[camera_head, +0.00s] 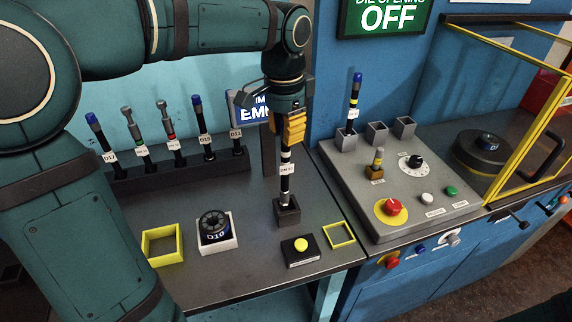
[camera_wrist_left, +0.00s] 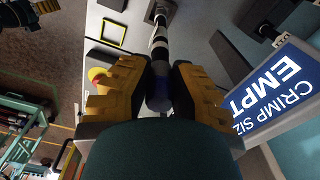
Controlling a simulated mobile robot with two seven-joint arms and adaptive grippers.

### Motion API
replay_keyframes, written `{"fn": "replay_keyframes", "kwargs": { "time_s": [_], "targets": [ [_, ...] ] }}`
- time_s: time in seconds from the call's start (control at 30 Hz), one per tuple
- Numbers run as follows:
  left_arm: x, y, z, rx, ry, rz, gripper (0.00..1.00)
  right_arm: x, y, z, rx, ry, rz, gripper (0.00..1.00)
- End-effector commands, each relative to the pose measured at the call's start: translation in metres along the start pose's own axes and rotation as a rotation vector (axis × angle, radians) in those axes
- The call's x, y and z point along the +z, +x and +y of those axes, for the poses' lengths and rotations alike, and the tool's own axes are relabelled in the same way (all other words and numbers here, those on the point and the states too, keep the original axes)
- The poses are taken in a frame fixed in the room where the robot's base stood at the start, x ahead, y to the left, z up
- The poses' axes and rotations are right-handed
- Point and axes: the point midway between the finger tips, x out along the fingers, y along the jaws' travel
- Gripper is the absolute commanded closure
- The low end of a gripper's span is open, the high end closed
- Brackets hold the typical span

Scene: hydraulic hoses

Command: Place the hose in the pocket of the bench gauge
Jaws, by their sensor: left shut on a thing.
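My left gripper (camera_head: 289,128) points down and is shut on the upper part of a dark hose (camera_head: 286,183) with a white label and light bands. The hose stands upright. Its lower end is at the mouth of a dark square pocket (camera_head: 287,212) on the bench, which I take to be the bench gauge; how deep it sits is hidden. In the left wrist view the yellow fingers (camera_wrist_left: 158,84) are on both sides of the hose (camera_wrist_left: 159,50), and the dark pocket shows at the top edge. My right gripper is not in view.
A rack (camera_head: 180,177) with several labelled hoses stands behind. A yellow frame (camera_head: 163,245), a D10 die holder (camera_head: 215,232), a yellow-button box (camera_head: 301,250) and a sign (camera_head: 257,112) are nearby. A control panel (camera_head: 400,180) is at right.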

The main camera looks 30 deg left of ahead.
Motion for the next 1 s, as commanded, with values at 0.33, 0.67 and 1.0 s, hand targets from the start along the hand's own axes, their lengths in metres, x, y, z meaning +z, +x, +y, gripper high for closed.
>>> {"fn": "replay_keyframes", "kwargs": {
  "time_s": [0.33, 0.67, 1.0],
  "targets": [
    [0.001, 0.033, 0.0, -0.001, 0.001, -0.001, 1.0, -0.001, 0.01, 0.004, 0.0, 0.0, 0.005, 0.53],
    [0.001, 0.047, 0.0, -0.002, 0.001, 0.001, 1.0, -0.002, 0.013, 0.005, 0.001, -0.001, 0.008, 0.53],
    [0.001, 0.049, 0.0, -0.001, 0.001, 0.0, 0.53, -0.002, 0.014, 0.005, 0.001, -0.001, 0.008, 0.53]
  ]
}}
